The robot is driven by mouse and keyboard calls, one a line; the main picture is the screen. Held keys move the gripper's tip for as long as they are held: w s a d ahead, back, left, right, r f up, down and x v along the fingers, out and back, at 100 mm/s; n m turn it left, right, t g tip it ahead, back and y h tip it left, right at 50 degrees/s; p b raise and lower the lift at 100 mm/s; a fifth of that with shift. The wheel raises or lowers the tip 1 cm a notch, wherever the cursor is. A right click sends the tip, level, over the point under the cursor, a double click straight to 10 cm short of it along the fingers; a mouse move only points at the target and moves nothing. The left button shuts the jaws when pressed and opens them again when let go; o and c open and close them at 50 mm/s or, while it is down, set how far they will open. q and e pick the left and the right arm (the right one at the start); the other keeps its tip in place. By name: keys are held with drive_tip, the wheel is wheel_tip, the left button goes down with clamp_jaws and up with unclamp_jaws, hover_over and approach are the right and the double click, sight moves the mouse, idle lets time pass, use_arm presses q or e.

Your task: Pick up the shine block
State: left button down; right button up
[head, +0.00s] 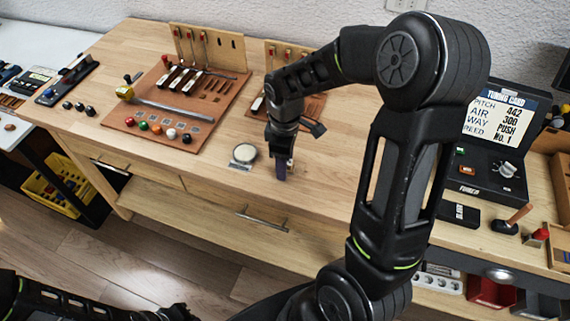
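A small dark purple block (281,173) stands upright at the front part of the wooden workbench; it may be the shine block, but I cannot read any marking on it. My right gripper (284,153) points down directly over it, with its fingers at the block's top. Whether the fingers are shut on it or only around it is too small to tell. A round cream pad (244,153) with a label plate lies just left of the block. My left gripper (178,312) is low at the bottom edge, away from the bench, and its fingers are unclear.
A brown board (165,133) with several coloured balls and hammers lies left on the workbench (215,185). A second board (308,108) is partly hidden behind my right arm. A tuner case (490,175) stands at right. Bare wood surrounds the block in front.

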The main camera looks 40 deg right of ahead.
clamp_jaws()
idle(0.3)
idle(0.3)
wheel_tip(320, 180, up, 10)
drive_tip(key=shift+r+b, duration=0.1)
drive_tip(key=shift+b, duration=0.45)
